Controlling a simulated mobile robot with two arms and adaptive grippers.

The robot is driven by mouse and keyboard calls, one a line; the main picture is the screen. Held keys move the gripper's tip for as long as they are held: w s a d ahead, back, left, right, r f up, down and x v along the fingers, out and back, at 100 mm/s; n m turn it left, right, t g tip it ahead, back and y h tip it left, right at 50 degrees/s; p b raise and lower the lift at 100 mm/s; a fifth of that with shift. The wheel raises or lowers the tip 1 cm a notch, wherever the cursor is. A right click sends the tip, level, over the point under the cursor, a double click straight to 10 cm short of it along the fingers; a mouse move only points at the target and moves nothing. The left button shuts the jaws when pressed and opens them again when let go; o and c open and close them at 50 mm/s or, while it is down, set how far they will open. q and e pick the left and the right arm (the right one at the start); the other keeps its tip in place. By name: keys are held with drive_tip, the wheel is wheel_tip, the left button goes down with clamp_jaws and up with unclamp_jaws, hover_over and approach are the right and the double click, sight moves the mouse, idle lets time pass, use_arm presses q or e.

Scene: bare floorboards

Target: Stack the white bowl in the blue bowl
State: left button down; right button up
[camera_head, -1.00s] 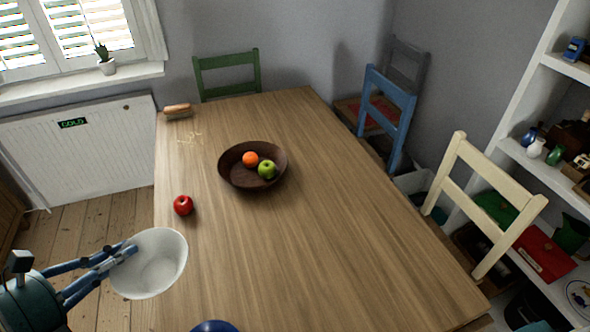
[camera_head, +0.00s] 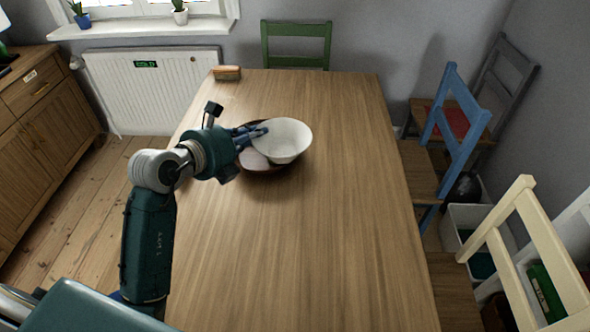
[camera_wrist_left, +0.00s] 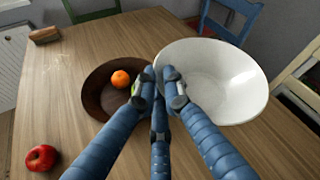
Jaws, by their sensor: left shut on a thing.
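The white bowl (camera_head: 288,142) is held by its left rim in my left gripper (camera_head: 258,134), which is shut on it. In the head view it overlaps the brown bowl (camera_head: 264,172), hiding most of it. In the left wrist view the white bowl (camera_wrist_left: 215,80) is to the right of the brown bowl (camera_wrist_left: 98,88), seemingly raised, and the gripper (camera_wrist_left: 163,88) is at its near left rim. The blue bowl is not seen in either view now. My right gripper is not in view.
The brown bowl holds an orange (camera_wrist_left: 121,79) and a green fruit mostly behind my fingers. A red apple (camera_wrist_left: 41,158) lies on the wooden table (camera_head: 330,240). A brush-like block (camera_head: 227,73) is at the back left. Chairs stand around; the table's right and front are clear.

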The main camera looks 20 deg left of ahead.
use_arm(q)
wheel_tip(320, 180, down, 15)
drive_tip(key=shift+a+f+b, duration=0.15)
drive_tip(key=shift+f+b, duration=0.05)
drive_tip(key=shift+b, duration=0.5)
wheel_tip(320, 180, down, 4)
drive_tip(key=shift+f+b, duration=0.1)
drive_tip(key=shift+b, duration=0.25)
drive_tip(key=c, duration=1.9)
unclamp_jaws()
drive_tip(key=shift+s+f, duration=0.1)
drive_tip(key=shift+o, duration=0.2)
